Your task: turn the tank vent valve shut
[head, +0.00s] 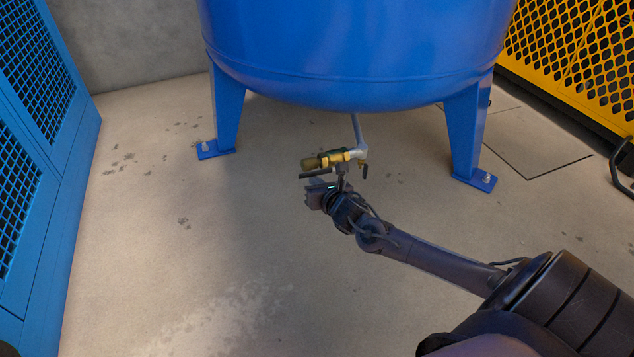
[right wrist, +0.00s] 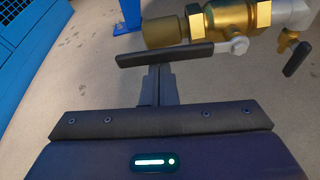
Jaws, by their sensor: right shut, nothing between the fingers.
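The tank vent valve is a brass valve (head: 328,160) on the grey pipe below the blue tank (head: 355,50). It shows large in the right wrist view (right wrist: 225,22). Its black lever (right wrist: 165,55) points left there and runs roughly along the brass body; the lever also shows in the head view (head: 314,174). My right gripper (right wrist: 158,70) is shut with nothing between its fingers. Its fingertips are at the near edge of the lever's middle; I cannot tell whether they touch it. My left gripper is out of view.
A smaller brass fitting with a short black handle (right wrist: 297,58) hangs right of the valve. The tank's blue legs (head: 228,108) stand on both sides. A blue mesh panel (head: 35,110) is at left, a yellow mesh guard (head: 575,55) at right. The floor in front is clear.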

